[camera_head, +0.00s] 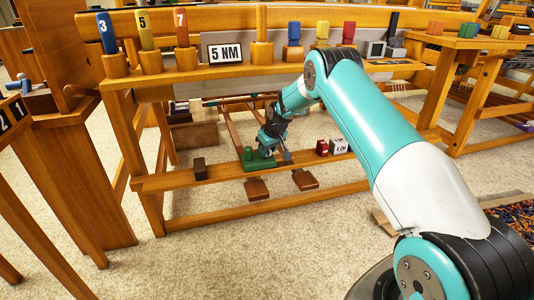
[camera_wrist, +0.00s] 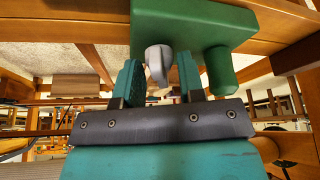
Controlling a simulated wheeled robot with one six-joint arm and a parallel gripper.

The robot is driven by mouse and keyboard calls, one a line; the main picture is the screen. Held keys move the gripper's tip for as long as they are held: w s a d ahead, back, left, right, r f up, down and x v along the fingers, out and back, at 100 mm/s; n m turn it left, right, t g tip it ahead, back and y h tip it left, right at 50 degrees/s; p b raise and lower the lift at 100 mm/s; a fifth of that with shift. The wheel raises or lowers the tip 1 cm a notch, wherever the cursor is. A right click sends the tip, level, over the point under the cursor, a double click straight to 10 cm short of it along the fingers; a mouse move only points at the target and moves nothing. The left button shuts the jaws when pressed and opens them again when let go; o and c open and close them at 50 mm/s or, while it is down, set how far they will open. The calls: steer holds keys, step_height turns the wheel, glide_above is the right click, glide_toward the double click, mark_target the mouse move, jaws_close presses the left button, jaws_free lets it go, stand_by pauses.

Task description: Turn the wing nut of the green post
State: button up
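The green post (camera_head: 248,153) stands on a green base on the low beam of the loom; in the wrist view the green base (camera_wrist: 190,22) fills the top, with a green cylinder (camera_wrist: 221,72) at its right. The grey wing nut (camera_wrist: 158,62) shows against the base, with one rounded wing facing me. My gripper (camera_wrist: 158,66) is open, one teal finger on each side of the wing nut, with a visible gap on both sides. In the head view my gripper (camera_head: 270,146) is low beside the green post, and the wing nut cannot be made out clearly there.
Wooden pedals (camera_head: 256,189) hang in front. A "5 NM" sign (camera_head: 225,53) stands on the upper shelf.

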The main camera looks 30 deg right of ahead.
steer(key=shift+f, duration=0.1)
steer(key=c, duration=0.6)
steer(key=shift+m+p, duration=0.3)
steer(key=shift+p, duration=0.25)
steer(key=shift+a+r+m+h+p, duration=0.1)
steer(key=shift+r+m+h+p, duration=0.1)
steer(key=shift+m+h+p, duration=0.4)
steer(key=m+p, duration=0.1)
steer(key=m, duration=0.1)
steer(key=shift+m+h+p, duration=0.3)
steer(key=shift+m+p, duration=0.05)
steer(key=shift+m, duration=0.05)
steer(key=m+h+p, duration=0.1)
steer(key=m, duration=0.2)
steer(key=shift+f+g, duration=0.15)
steer(key=shift+g, duration=0.25)
steer(key=shift+w+m+h, duration=0.1)
steer(key=shift+m+h, duration=0.5)
steer(key=shift+m, duration=0.8)
steer(key=shift+g, duration=0.3)
